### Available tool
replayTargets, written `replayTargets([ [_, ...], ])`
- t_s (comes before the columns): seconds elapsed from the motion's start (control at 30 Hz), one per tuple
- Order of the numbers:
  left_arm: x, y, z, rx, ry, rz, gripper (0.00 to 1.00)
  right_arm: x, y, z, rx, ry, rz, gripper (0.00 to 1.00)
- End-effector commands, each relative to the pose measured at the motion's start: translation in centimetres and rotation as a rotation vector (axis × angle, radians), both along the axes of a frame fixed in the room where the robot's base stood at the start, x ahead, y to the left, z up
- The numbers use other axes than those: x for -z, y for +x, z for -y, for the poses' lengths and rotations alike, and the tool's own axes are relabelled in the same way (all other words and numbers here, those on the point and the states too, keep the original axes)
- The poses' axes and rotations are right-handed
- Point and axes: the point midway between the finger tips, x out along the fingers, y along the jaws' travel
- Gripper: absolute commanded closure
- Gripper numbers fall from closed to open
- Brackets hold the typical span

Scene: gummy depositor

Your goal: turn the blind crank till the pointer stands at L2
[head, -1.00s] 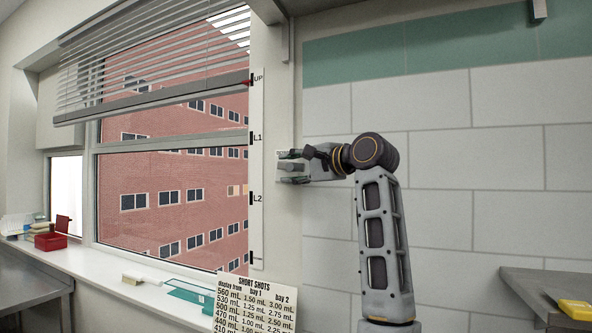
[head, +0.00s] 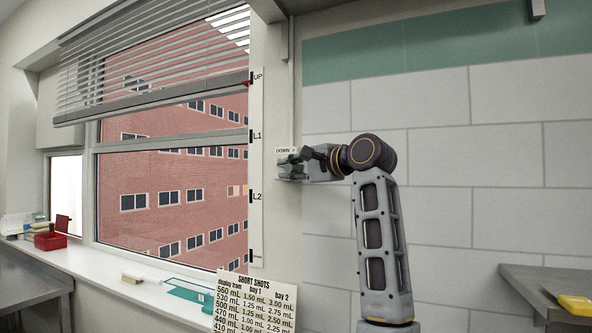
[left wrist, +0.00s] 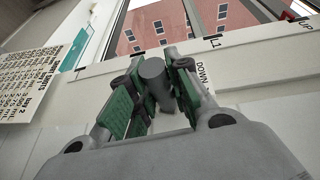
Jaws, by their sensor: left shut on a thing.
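The blind (head: 150,75) hangs in the upper part of the window, its bottom bar level with the red pointer (head: 247,83) near UP. The white scale strip (head: 257,170) beside the window carries UP, L1 and L2 marks. My left gripper (head: 284,168) is at the wall right of the strip, just below a DOWN label (head: 285,150). In the left wrist view, its green-padded fingers are shut on the grey cylindrical knob of the crank (left wrist: 154,76). The rest of the crank is mostly hidden by the gripper. My right gripper is not in view.
A SHORT SHOTS sign (head: 256,300) stands low in front of the sill. The windowsill (head: 100,268) holds a red box (head: 50,241), a brush and a teal item. A table (head: 545,285) with a yellow object is at right.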

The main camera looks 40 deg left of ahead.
Motion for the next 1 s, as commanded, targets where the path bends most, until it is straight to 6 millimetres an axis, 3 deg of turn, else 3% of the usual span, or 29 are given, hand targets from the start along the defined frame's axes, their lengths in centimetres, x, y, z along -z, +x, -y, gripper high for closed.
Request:
replayTargets([
  [0.2, 1.8, -0.1, -0.5, -0.002, -0.004, -0.002, 0.98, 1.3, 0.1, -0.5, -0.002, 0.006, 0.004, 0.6],
  [0.63, 1.9, -0.2, -0.7, -0.002, -0.004, -0.002, 0.98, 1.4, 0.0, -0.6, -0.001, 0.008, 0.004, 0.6],
  [1.0, 3.7, -0.7, -2.4, -0.003, -0.005, -0.003, 0.97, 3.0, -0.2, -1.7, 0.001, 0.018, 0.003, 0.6],
])
